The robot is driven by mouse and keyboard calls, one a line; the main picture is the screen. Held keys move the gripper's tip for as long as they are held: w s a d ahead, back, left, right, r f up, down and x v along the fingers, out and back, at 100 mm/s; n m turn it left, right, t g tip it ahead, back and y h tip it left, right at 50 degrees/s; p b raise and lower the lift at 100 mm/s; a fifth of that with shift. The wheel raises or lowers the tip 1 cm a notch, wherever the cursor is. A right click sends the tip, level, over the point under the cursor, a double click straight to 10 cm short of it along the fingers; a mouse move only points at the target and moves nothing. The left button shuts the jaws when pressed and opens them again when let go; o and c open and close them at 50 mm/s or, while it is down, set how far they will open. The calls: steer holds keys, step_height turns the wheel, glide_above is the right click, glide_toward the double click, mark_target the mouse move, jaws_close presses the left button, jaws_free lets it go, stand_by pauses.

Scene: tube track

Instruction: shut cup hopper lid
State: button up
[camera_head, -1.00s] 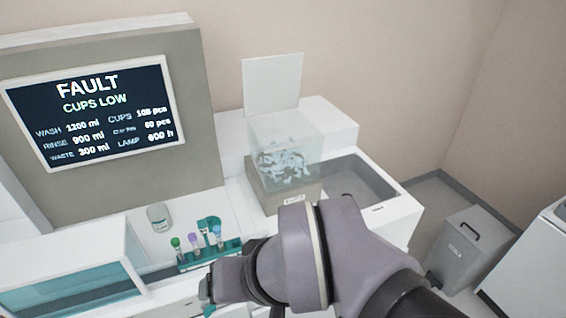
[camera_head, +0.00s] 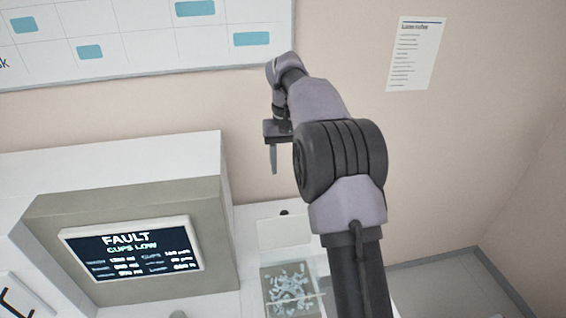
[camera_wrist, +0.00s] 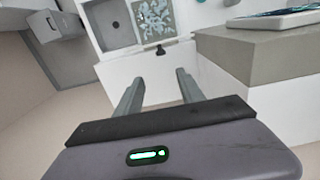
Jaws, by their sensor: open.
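The cup hopper (camera_head: 268,296) is a clear-walled box full of small pale cups, at the bottom of the head view. It also shows at the top of the wrist view (camera_wrist: 152,18). Its white lid (camera_head: 285,234) stands open and upright at the hopper's back, with a small dark knob (camera_head: 284,212) near its top edge. The knob also shows in the wrist view (camera_wrist: 161,50), just beyond the fingertips. My gripper (camera_head: 273,160) is raised above and behind the lid, pointing down. Its two fingers (camera_wrist: 158,84) are apart and empty, not touching the lid.
The analyser's screen (camera_head: 133,250) at lower left reads FAULT, CUPS LOW. A beige wall with a whiteboard (camera_head: 130,45) and a paper notice (camera_head: 415,55) stands behind my arm. A grey bin (camera_wrist: 55,25) shows at upper left in the wrist view.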

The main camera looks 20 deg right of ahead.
steer(key=b, duration=0.2)
glide_above(284, 212)
step_height(284, 212, down, 5)
step_height(284, 212, down, 11)
steer(key=shift+w+f+p, duration=0.1)
steer(key=shift+p, duration=0.25)
steer(key=shift+w+d+f, duration=0.1)
steer(key=shift+d+f, duration=0.05)
steer(key=shift+f, duration=0.4)
steer(key=shift+c, duration=0.9)
jaws_close()
